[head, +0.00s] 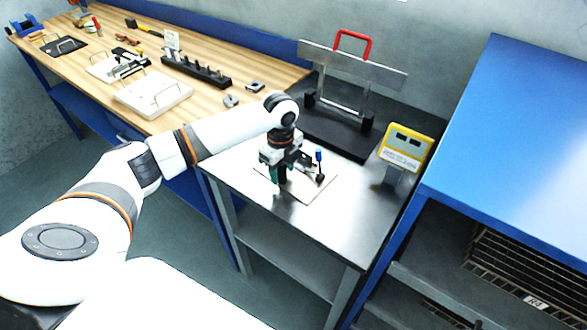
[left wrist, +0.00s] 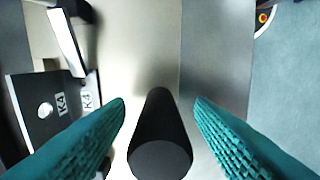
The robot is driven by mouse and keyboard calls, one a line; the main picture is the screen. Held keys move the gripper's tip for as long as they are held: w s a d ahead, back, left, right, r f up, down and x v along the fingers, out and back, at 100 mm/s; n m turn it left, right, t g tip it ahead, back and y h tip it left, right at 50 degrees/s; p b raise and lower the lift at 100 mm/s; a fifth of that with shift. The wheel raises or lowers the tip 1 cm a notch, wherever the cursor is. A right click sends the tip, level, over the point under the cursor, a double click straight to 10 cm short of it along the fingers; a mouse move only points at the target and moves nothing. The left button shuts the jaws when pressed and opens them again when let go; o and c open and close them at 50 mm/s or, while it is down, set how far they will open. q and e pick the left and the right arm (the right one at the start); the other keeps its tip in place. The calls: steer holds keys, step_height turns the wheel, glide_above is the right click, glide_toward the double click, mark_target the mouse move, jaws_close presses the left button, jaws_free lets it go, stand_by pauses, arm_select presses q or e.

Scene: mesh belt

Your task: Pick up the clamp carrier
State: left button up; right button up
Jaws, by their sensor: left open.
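My left gripper (head: 281,180) points down over the near part of the steel table. In the left wrist view its two teal ribbed fingers (left wrist: 160,118) are open, with a black cylindrical grip (left wrist: 160,140) standing in the gap between them. Clear space shows on both sides of the grip. This grip seems to belong to the clamp carrier, whose body is largely hidden. A black block with K4 labels (left wrist: 35,108) lies to the left. In the head view a small blue-topped part (head: 318,157) stands just right of the gripper, over a pale plate (head: 322,183).
A black stand (head: 338,137) holding a metal bar with a red handle (head: 353,38) is behind the gripper. A yellow-framed display (head: 405,147) stands to the right. The wooden bench (head: 212,110) holds trays and tools. A blue cabinet (head: 520,130) borders the right side.

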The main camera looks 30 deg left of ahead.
arm_select(q)
jaws_close()
steer(key=shift+r, duration=0.15)
steer(key=shift+w, duration=0.1)
